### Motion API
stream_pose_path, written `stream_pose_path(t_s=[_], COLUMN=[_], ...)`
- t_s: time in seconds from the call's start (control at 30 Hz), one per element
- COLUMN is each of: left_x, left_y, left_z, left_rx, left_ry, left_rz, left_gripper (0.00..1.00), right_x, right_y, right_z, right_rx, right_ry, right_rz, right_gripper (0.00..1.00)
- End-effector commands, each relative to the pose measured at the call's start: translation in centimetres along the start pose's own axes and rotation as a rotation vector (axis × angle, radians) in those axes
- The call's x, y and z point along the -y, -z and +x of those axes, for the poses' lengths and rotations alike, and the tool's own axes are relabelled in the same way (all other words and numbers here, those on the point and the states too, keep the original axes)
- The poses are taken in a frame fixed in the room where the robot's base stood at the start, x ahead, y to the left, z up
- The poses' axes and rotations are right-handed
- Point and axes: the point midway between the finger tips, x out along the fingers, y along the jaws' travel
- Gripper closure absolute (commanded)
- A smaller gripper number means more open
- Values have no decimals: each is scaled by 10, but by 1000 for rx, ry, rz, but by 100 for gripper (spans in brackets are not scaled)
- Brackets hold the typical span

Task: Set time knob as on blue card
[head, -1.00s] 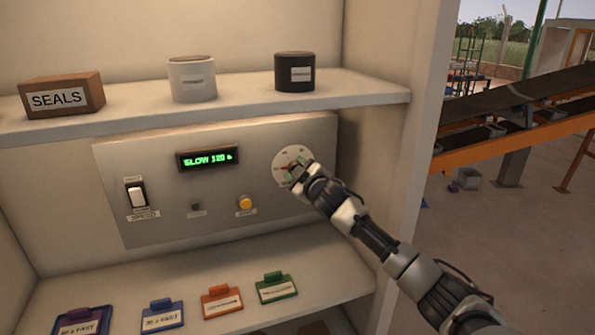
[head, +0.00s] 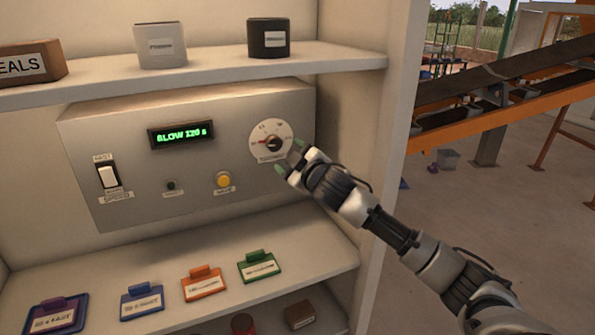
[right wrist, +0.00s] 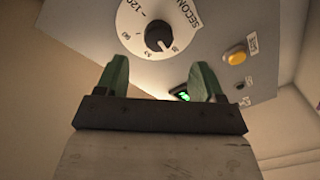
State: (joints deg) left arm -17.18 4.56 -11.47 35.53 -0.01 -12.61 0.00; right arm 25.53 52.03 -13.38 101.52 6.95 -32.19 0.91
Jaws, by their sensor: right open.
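The time knob (head: 273,144) is a small black knob on a round white dial at the right of the grey panel. It also shows in the right wrist view (right wrist: 159,36), with nothing gripping it. A red mark shows at the knob's left in the head view. The display (head: 181,134) reads SLOW 120 s in green. The blue card (head: 142,302) lies on the lower shelf; its text is too small to read surely. My right gripper (head: 291,160) is open and empty, just below and right of the knob, its green-tipped fingers (right wrist: 160,78) apart. My left gripper is out of view.
The panel has a white speed switch (head: 108,176), a dark button (head: 171,186) and a yellow button (head: 223,180). Purple (head: 55,315), orange (head: 204,283) and green (head: 260,267) cards lie beside the blue one. An upper shelf (head: 340,62) overhangs the panel.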

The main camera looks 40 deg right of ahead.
Motion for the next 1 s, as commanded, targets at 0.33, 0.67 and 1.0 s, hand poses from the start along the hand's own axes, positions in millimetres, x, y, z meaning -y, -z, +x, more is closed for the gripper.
stream_pose_path(t_s=[0.33,0.67,1.0], left_x=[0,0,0], left_y=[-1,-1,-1], left_z=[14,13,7], left_rx=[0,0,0], left_ry=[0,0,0], left_rz=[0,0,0], left_gripper=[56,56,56], right_x=[0,1,4], right_y=[0,3,18], right_z=[-28,-27,-24], right_rx=[1,-2,13], right_ry=[1,-7,-105], right_rz=[1,39,597], right_gripper=[32,30,30])
